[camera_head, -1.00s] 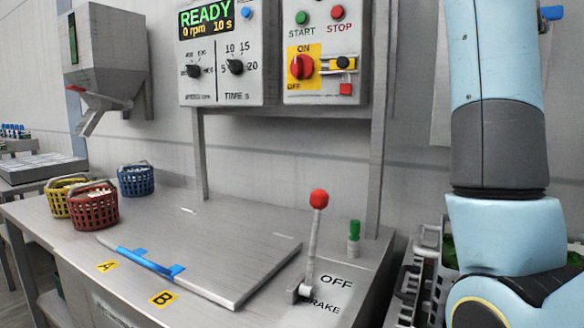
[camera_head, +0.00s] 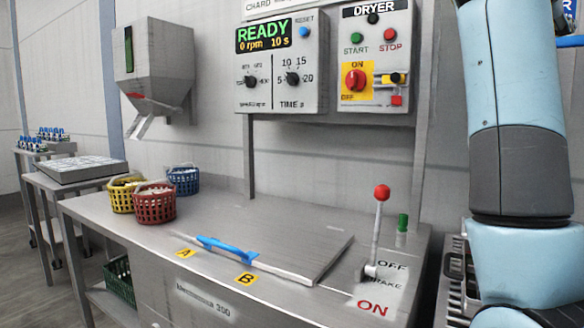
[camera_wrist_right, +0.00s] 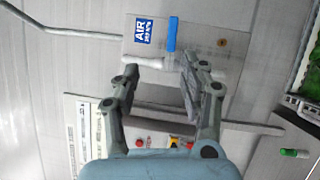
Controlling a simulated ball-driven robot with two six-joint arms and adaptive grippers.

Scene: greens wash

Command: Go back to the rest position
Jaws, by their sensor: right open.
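My right arm rises along the right edge in the head view, light blue with a dark grey joint; its gripper is outside that view. In the right wrist view my right gripper (camera_wrist_right: 160,88) is open, its two grey fingers spread apart with nothing held between them. Past the fingertips is a wall plate with a blue AIR label (camera_wrist_right: 144,31) and a blue handle (camera_wrist_right: 172,34). I cannot tell how far the fingers are from that plate. My left gripper is not in view.
A steel bench holds red (camera_head: 155,204), yellow (camera_head: 122,194) and blue (camera_head: 184,180) baskets, a flat lid with a blue handle (camera_head: 227,248) and a red-knobbed brake lever (camera_head: 378,225). The dryer panel (camera_head: 375,62) hangs above. A hopper (camera_head: 157,68) is on the wall. Floor is open at left.

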